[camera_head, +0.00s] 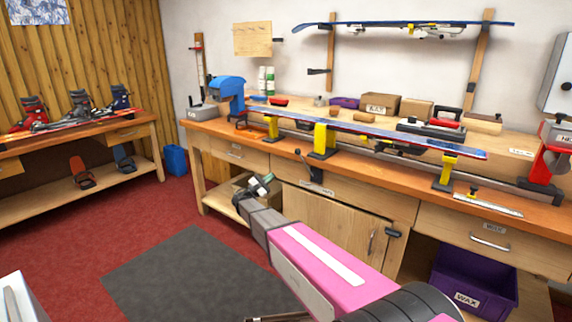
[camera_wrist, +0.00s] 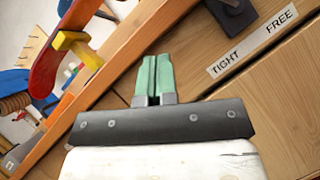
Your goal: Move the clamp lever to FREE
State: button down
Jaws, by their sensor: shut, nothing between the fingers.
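The clamp lever (camera_head: 301,161) stands at the front edge of the bench, its dark knob up and leaning slightly left. A white label strip (camera_head: 318,189) sits just below it. In the wrist view the label (camera_wrist: 252,42) reads TIGHT on the left and FREE on the right. A dark mount (camera_wrist: 234,16) shows above the label, cut by the top edge; the lever's knob is not clear there. My gripper (camera_head: 269,179) is left of and below the lever in the head view, apart from it. Its green fingertips (camera_wrist: 154,75) are together, with nothing between them.
A long blue ski (camera_head: 370,130) lies on yellow supports (camera_head: 323,138) along the workbench (camera_head: 400,160). Drawers and a cupboard door (camera_head: 325,215) form the front below. A purple WAX bin (camera_head: 475,280) stands at lower right. A grey mat (camera_head: 190,275) covers open floor.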

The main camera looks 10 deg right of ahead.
jog(key=shift+s+r+x, duration=0.35)
jog(key=shift+x, duration=1.75)
jog(key=shift+s+r+x, duration=0.3)
jog(key=shift+s+x, duration=0.05)
jog(key=shift+x, duration=1.75)
jog(key=shift+s+r+x, duration=0.35)
jog(key=shift+x, duration=1.75)
jog(key=shift+s+d+r+m+g+y, duration=0.65)
jog(key=shift+s+d+m+g, duration=0.45)
jog(key=shift+s+d+m, duration=0.95)
jog(key=shift+s+d+r+m+g+y, duration=0.45)
jog(key=shift+s+d+m+g+y, duration=0.55)
jog(key=shift+m, duration=1.7)
jog(key=shift+s+d+r+m+g+y, duration=0.6)
jog(key=shift+s+d+m+g, duration=0.6)
jog(key=shift+s+d+m, duration=0.95)
jog(key=shift+a, duration=0.2)
jog(key=shift+w, duration=0.15)
